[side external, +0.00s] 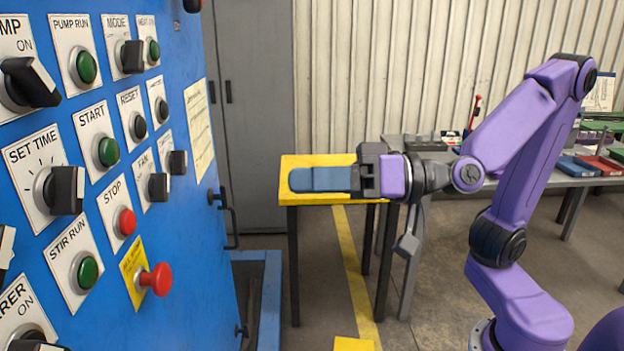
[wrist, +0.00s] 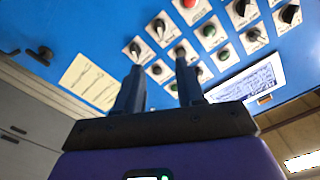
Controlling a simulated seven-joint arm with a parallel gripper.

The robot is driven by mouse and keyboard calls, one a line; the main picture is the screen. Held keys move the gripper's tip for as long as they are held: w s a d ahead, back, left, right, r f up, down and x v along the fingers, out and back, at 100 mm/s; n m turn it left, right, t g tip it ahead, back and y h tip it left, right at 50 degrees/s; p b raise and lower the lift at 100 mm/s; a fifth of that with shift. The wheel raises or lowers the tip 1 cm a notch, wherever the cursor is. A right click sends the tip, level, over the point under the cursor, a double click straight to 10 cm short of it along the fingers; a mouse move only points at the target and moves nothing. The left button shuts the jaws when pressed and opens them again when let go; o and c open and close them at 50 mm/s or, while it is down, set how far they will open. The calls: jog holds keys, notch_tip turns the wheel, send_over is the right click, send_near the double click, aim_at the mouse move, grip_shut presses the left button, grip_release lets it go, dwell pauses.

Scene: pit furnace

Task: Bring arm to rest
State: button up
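My gripper (side external: 292,180) is at the end of my purple arm in the side view, held level and pointing left toward the blue control panel (side external: 100,220). It is clear of the panel, with a gap between the fingertips and the panel face. In the wrist view, my gripper (wrist: 160,72) shows two dark fingers standing apart with nothing between them. The panel (wrist: 90,30) fills the top of that view, with its knobs and buttons beyond the fingertips.
A red mushroom button (side external: 160,279) juts from the panel's lower right. A yellow-topped table (side external: 315,163) stands behind the gripper. A grey bench (side external: 470,185) with trays is at the back right.

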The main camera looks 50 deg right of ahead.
dwell(0.4)
jog(key=s+f+n+g+h, duration=0.4)
jog(key=s+f+n+g, duration=0.45)
jog(key=f, duration=0.55)
jog(key=s+d+f+g+h, duration=0.2)
jog(key=d+f+h, duration=0.1)
jog(key=d, duration=0.4)
jog(key=s+d+f+n+g+h, duration=0.1)
jog(key=s+d+f+g+h, duration=0.1)
jog(key=d+h, duration=0.3)
jog(key=shift+d+f, duration=0.55)
jog(key=shift+d, duration=0.3)
jog(key=shift+s, duration=0.1)
